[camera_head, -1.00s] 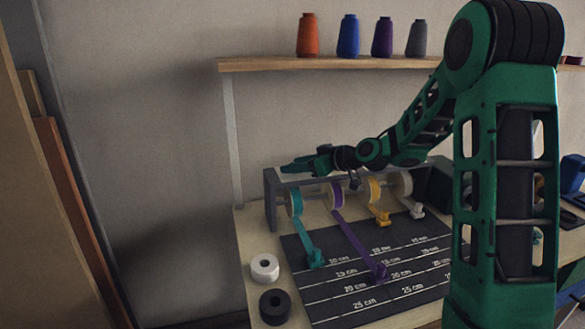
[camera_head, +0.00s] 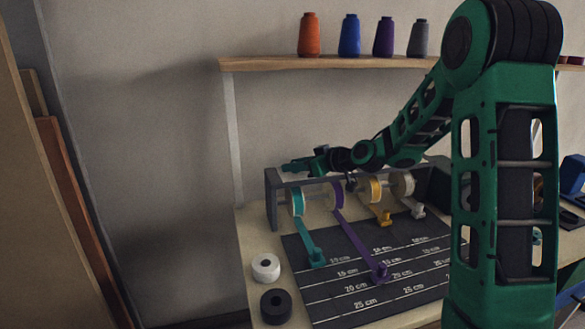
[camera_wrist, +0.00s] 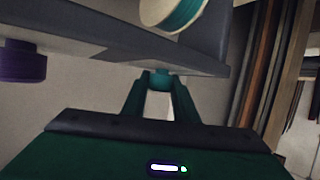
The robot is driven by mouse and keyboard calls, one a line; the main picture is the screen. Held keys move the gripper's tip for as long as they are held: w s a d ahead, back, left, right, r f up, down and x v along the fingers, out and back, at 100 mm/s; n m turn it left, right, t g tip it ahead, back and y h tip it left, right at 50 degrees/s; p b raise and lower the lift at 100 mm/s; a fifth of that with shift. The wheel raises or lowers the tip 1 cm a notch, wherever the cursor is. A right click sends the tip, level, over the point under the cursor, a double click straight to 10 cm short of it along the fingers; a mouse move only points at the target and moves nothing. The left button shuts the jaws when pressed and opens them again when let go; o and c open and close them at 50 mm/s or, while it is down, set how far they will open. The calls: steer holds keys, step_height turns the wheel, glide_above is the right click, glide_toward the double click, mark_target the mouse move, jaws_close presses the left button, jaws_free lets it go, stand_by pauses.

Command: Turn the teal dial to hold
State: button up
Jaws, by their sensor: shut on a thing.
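The teal dial (camera_wrist: 162,80) shows in the wrist view as a small round knob on the dark rail (camera_wrist: 195,60). My gripper (camera_wrist: 162,92) is shut on it, with one green finger on each side. The dial's setting marks are not visible, so I cannot tell its position. In the head view my gripper (camera_head: 290,167) is at the back of the ribbon stand (camera_head: 272,200), and the dial is hidden there. The teal ribbon roll (camera_head: 298,202) hangs on the stand, with its ribbon running down onto the dark measuring mat (camera_head: 320,290).
A purple knob (camera_wrist: 22,62) sits farther along the rail. Purple (camera_head: 337,196), yellow (camera_head: 375,188) and white (camera_head: 404,184) rolls hang beside the teal one. White (camera_head: 265,267) and black (camera_head: 276,306) rolls lie left of the mat. A shelf (camera_head: 330,63) with thread spools is above.

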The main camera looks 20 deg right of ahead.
steer(key=m+t+h, duration=0.2)
steer(key=m+h, duration=0.2)
steer(key=shift+a+h, duration=0.1)
steer(key=shift+h, duration=0.2)
steer(key=m+h, duration=0.4)
steer(key=h, duration=0.1)
steer(key=shift+a+m, duration=0.1)
steer(key=shift+m, duration=0.3)
steer(key=m+h, duration=0.2)
steer(key=m+g+h, duration=0.1)
steer(key=m+h, duration=0.1)
steer(key=h, duration=0.1)
steer(key=shift+m+g, duration=0.3)
steer(key=shift+m+g+h, duration=1.6)
steer(key=shift+m+h, duration=0.2)
steer(key=shift+m, duration=0.1)
steer(key=o, duration=1.1)
steer(key=shift+c, duration=0.2)
steer(key=shift+d, duration=0.2)
